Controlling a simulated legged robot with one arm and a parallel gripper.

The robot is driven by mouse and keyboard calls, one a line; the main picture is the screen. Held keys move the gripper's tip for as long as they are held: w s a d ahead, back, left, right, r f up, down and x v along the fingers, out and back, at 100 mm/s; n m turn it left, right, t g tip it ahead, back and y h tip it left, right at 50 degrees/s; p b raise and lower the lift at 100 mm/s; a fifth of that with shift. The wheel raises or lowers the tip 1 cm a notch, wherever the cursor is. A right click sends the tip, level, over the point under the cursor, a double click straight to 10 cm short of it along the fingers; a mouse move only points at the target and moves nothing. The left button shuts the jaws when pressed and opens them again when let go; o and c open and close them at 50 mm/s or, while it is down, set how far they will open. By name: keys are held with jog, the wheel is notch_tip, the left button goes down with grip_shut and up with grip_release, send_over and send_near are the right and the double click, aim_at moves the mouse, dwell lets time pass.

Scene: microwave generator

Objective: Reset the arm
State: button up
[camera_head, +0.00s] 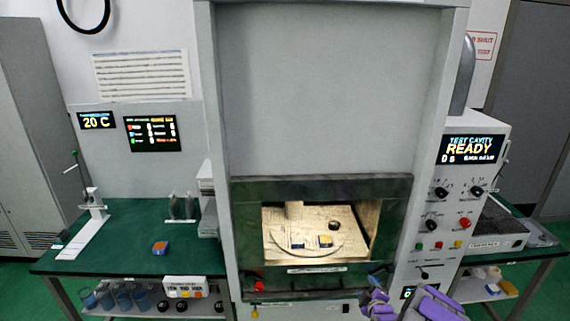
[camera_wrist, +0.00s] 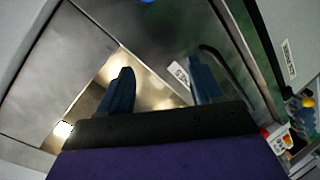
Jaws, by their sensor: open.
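My gripper (camera_wrist: 162,82) shows in the wrist view with its two dark blue fingers spread apart and nothing between them. In the head view my purple arm and gripper (camera_head: 377,287) are at the lower right, in front of the test cavity's lower right corner. The lit test cavity (camera_head: 283,218) is open at the front. In the wrist view the lit opening lies behind the fingers, tilted.
The control panel (camera_head: 455,205), with knobs and coloured buttons, stands right of the cavity and its screen reads READY. A green bench (camera_head: 120,225) at left holds an orange-and-blue block (camera_head: 160,247) and a white stand (camera_head: 95,205). Cups and dark round items sit on the shelf below.

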jog(key=a+r+m+g+y+b, duration=0.1)
jog(key=a+r+m+g+b, duration=0.15)
jog(key=a+r, duration=0.55)
jog(key=s+a+r+m+g, duration=0.2)
jog(key=s+a+r+g, duration=0.3)
jog(key=s+r, duration=0.4)
jog(key=s+a+r+m+g+b, duration=0.1)
jog(key=s+r+m+g, duration=0.1)
jog(key=s, duration=1.3)
jog(key=s+a+r+m+g+b, duration=0.1)
jog(key=s+r+m+g+b, duration=0.1)
jog(key=s, duration=1.4)
jog(key=s+a+r+m+g+h+b, duration=0.1)
jog(key=s+r+m+g, duration=0.2)
jog(key=s, duration=1.2)
jog(key=shift+s+r+g, duration=0.2)
jog(key=shift+r+g, duration=0.25)
jog(key=shift+g, duration=0.4)
